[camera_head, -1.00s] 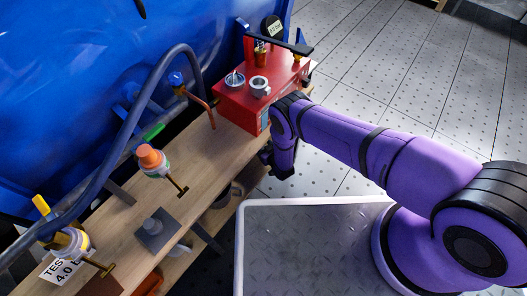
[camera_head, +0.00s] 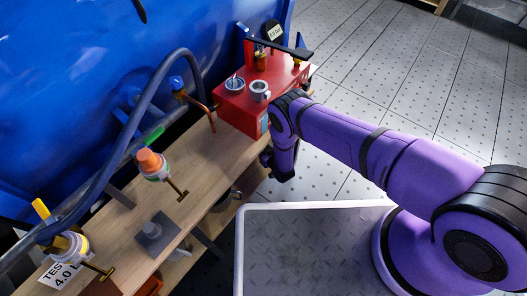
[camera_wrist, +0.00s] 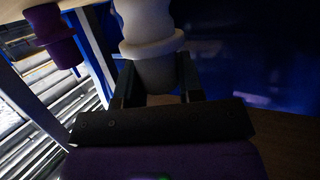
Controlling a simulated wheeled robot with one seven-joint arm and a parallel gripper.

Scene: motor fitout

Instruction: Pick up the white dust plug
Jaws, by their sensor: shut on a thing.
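The white dust plug (camera_wrist: 148,28) is large in the wrist view, a pale stepped round body with a wider collar. My gripper (camera_wrist: 156,62) is shut on it, with one dark finger on each side of its narrower end below the collar. The top of the plug runs out of the frame, so I cannot tell what it touches there. In the head view my gripper (camera_head: 267,160) is low beside the bench's right edge, below the red box; the plug is hidden in that view.
A purple stepped plug (camera_wrist: 54,32) is at upper left in the wrist view. The wooden bench (camera_head: 113,225) carries the red box (camera_head: 246,110), an orange-capped fitting (camera_head: 150,160) and a grey block (camera_head: 157,231). A grey tray (camera_head: 310,240) lies right of the bench.

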